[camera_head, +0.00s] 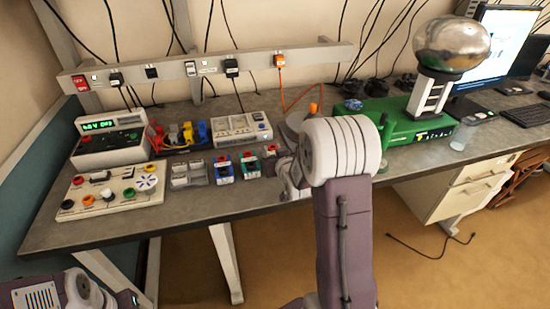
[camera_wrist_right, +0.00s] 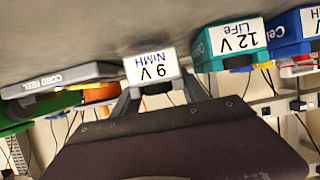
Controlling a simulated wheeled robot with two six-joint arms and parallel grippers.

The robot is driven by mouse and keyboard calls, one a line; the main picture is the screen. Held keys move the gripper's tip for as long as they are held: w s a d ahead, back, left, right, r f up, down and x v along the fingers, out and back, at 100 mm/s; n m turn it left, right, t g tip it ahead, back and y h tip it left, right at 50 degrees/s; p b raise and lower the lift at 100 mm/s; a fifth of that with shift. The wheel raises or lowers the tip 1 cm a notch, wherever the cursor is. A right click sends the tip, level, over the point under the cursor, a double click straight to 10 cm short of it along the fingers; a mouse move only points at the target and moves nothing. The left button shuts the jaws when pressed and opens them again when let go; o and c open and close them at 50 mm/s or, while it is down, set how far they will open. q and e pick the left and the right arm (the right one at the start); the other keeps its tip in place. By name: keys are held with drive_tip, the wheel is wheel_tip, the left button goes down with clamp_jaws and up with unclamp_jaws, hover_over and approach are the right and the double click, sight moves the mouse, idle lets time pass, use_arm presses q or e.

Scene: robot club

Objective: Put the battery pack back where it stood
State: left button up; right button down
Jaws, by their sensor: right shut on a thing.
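The 9 V NiMH battery pack (camera_wrist_right: 152,66), with a white label, is between the fingers of my right gripper (camera_wrist_right: 160,92) in the right wrist view, which shows the scene upside down. The gripper is shut on it. In the head view my right gripper (camera_head: 288,180) is at the bench's front edge, mostly hidden by my arm. A teal 12 V LiFe pack (camera_wrist_right: 232,42) and a blue pack (camera_wrist_right: 292,30) stand beside it; the head view shows the teal pack (camera_head: 249,166) and the blue pack (camera_head: 223,169). I cannot tell whether the held pack touches the bench. My left gripper is out of view.
A grey tray with compartments (camera_head: 188,174) and a white panel with knobs (camera_head: 112,191) stand left of the packs. A green base (camera_head: 400,122) with a metal globe (camera_head: 452,44) is to the right. Bare bench shows at front left.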

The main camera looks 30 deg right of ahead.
drive_tip(key=shift+w+d+f, duration=0.1)
drive_tip(key=shift+f, duration=0.3)
drive_tip(key=shift+r, duration=0.1)
drive_tip(key=shift+f, duration=0.2)
drive_tip(key=c, duration=0.6)
unclamp_jaws()
